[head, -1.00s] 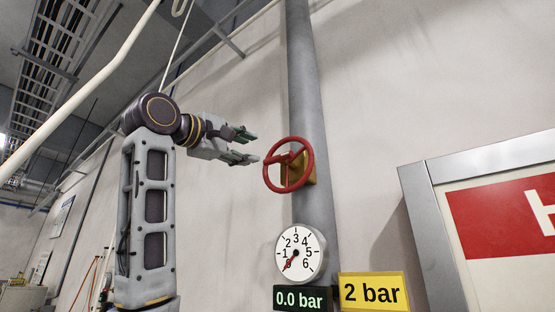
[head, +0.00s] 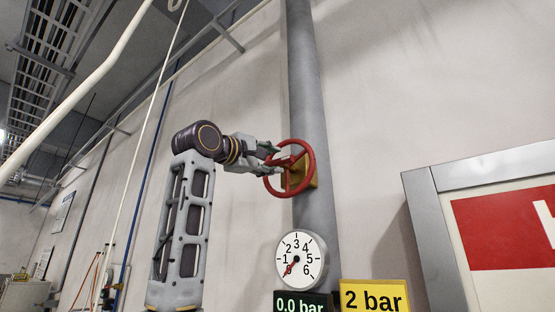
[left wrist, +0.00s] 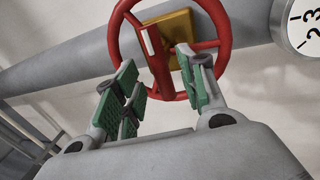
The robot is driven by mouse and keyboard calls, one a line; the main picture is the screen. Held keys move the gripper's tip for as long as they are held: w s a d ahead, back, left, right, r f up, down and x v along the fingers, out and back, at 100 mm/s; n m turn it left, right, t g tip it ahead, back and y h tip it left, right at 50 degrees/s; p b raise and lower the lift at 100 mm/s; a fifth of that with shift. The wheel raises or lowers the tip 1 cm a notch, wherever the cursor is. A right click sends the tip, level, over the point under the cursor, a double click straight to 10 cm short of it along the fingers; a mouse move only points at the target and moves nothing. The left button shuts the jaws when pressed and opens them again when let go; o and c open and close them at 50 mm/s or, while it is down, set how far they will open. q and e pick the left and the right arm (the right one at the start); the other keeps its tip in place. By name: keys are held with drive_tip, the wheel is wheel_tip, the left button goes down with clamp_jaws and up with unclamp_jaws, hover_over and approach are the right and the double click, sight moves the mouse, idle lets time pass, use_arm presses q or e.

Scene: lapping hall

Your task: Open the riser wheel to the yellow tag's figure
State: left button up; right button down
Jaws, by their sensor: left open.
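The red riser wheel (head: 311,168) sits on a brass valve body (head: 301,172) on the grey riser pipe (head: 306,90). My left gripper (head: 276,157) is at the wheel's left side, its fingers overlapping the rim in the head view. In the left wrist view the open fingers (left wrist: 158,95) stand apart, one on each side of a red spoke (left wrist: 160,68) that has a white mark; contact cannot be told. The round gauge (head: 301,260) has its red needle near 0, and the display (head: 301,303) below reads 0.0 bar. The yellow tag (head: 374,296) reads 2 bar. My right gripper is not in view.
A grey-framed board (head: 424,220) with a red panel stands to the right of the pipe. White pipes and a cable tray (head: 45,75) run overhead at the left. The wall around the wheel is bare.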

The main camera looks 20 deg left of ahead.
sight(275, 163)
use_arm(q)
drive_tip(key=shift+p+x, duration=0.7)
drive_tip(key=shift+x, duration=1.25)
clamp_jaws()
